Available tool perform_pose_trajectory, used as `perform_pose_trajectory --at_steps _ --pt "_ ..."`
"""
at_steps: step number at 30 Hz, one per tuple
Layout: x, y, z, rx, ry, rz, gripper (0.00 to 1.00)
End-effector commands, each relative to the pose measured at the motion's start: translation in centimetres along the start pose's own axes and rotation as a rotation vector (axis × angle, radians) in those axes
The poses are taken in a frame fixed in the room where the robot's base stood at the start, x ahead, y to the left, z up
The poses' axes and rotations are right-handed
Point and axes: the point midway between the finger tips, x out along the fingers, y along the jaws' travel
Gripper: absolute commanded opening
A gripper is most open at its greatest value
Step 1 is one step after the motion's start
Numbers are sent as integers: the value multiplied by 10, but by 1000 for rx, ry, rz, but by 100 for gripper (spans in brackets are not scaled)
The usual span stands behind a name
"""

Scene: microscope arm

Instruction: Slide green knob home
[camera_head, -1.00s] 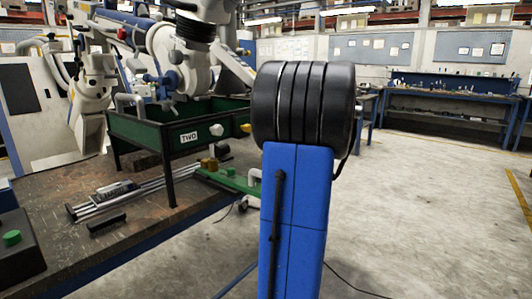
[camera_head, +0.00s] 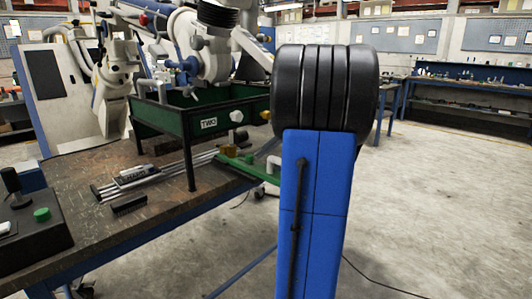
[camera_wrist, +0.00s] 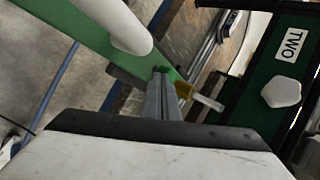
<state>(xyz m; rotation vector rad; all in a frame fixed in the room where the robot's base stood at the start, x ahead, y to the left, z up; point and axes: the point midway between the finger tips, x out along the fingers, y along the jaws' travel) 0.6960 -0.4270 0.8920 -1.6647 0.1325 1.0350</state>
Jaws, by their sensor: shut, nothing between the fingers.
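A green bar (camera_head: 250,170) sticks out at the table's right edge, under the green tray's end. It carries a small green knob (camera_head: 249,159), a yellow-brass block (camera_head: 229,151) and a white cylinder (camera_head: 272,166). In the wrist view the bar (camera_wrist: 75,28) runs in from the upper left, with the white cylinder (camera_wrist: 118,25) near the fingers. My gripper (camera_wrist: 162,75) is shut and empty, its fingertips over a green part beside the brass block (camera_wrist: 184,90). The fingers cover much of that part, so contact is unclear. My gripper is hidden in the head view.
The green tray marked TWO (camera_head: 170,126) stands on legs on the worn table (camera_head: 95,225). Metal rods (camera_head: 150,178) lie below it. A black control box (camera_head: 30,240) with a green button sits at the left. Open floor (camera_head: 450,210) lies to the right.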

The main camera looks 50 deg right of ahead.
Motion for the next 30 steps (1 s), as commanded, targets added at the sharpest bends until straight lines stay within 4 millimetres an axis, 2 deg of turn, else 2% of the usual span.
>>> perform_pose_trajectory --at_steps 8,18,30 --pt "1 -1 -2 0 0 0 0" --pt "23 -21 -21 -1 -1 0 0" --pt "24 -21 -22 0 0 0 0"
